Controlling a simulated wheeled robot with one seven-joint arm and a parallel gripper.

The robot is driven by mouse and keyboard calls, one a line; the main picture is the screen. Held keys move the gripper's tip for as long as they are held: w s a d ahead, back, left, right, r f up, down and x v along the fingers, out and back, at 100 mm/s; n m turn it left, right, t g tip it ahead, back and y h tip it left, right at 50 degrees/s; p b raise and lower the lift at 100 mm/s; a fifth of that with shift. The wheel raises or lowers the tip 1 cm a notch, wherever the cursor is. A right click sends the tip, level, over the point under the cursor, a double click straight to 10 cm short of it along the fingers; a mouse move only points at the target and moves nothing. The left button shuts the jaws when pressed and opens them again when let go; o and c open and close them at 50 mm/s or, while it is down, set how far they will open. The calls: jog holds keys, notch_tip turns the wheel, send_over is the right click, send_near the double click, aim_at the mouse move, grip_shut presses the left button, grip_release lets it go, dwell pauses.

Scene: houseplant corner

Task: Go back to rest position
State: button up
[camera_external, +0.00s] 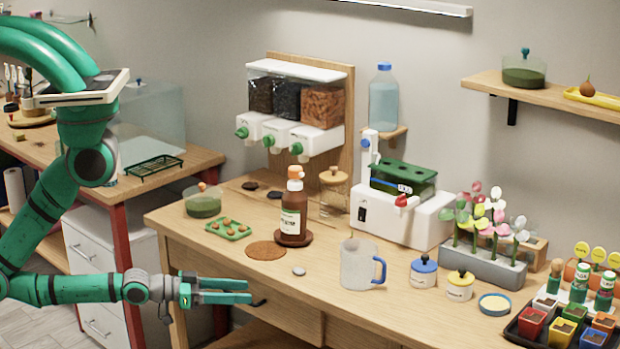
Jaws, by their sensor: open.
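My gripper (250,291) is at the end of my green arm at the lower left. It points right, with its two green fingers apart and nothing between them. It is in front of the wooden table (215,231), near the front edge and left of the glass mug (358,265) with a blue handle. The mug stands upright on the table. A brown bottle (293,222) with an orange cap stands upright on a dark round base, behind and right of my gripper.
A green tray (229,229), a cork disc (266,250) and a grey pebble (299,271) lie near the front edge. Two lidded jars (423,273) stand right of the mug. A three-bin dispenser (297,106) is at the back. A planter with flowers (480,264) stands at the right.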

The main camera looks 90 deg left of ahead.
jog(key=s+d+m+g+h, duration=0.1)
jog(key=s+m, duration=0.1)
jog(key=s, duration=1.2)
jog(key=shift+s+d+h, duration=0.2)
jog(key=shift+s+h, duration=0.15)
jog(key=shift+h, duration=0.05)
jog(key=shift+f, duration=0.1)
